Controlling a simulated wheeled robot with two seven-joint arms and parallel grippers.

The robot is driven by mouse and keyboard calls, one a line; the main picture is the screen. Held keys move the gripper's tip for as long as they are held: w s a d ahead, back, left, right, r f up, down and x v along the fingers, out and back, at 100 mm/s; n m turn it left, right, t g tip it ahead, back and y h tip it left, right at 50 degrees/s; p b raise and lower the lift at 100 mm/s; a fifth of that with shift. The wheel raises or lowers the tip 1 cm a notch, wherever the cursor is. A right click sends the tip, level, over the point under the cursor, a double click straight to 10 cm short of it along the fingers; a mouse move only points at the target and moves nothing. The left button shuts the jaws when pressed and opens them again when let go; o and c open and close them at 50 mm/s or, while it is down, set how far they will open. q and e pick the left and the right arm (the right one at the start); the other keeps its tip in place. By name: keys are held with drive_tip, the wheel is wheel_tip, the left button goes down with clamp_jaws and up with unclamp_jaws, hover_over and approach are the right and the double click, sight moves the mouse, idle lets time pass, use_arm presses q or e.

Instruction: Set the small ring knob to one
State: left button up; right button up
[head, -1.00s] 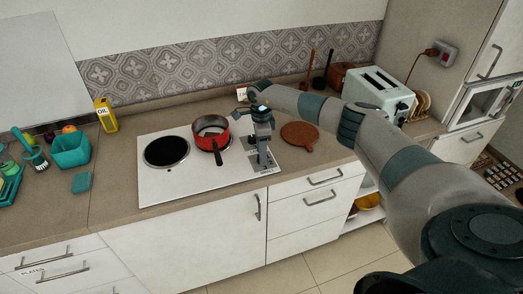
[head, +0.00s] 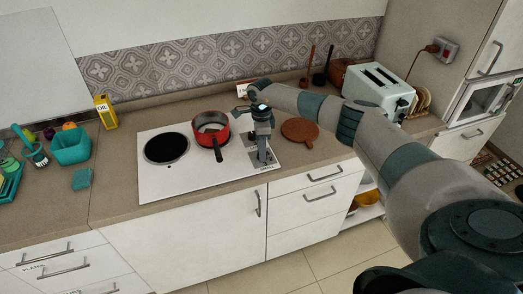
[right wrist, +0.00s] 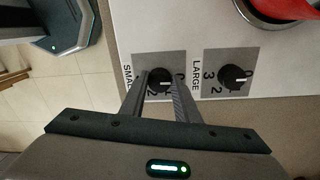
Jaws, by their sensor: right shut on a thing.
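The small ring knob (right wrist: 160,82) is a black round knob on a grey plate marked SMALL in the right wrist view. My right gripper (right wrist: 161,88) is shut on it, with one finger on each side. The fingers hide part of the dial's numbers, and I cannot clearly read the knob's setting. In the head view my right gripper (head: 262,155) points down at the front right of the white cooktop (head: 190,180). My left gripper is not in view.
The large ring knob (right wrist: 234,77) sits close to the right of the small one in the wrist view. A red pot (head: 210,130) stands on the cooktop's right ring, its handle towards the front. A round wooden board (head: 300,131) lies to the right.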

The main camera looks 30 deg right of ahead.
drive_tip(key=m+b, duration=0.2)
drive_tip(key=shift+d+m, duration=0.1)
drive_tip(key=shift+m, duration=0.3)
drive_tip(key=m+b, duration=0.1)
drive_tip(key=m, duration=0.1)
drive_tip(key=shift+m, duration=0.3)
drive_tip(key=m+b, duration=0.1)
drive_tip(key=m, duration=0.1)
drive_tip(key=shift+m, duration=0.3)
drive_tip(key=shift+d+m+t+b, duration=0.1)
drive_tip(key=shift+m+t+b, duration=0.3)
drive_tip(key=shift+m, duration=1.3)
drive_tip(key=shift+r, duration=0.1)
drive_tip(key=o, duration=1)
drive_tip(key=shift+o, duration=0.2)
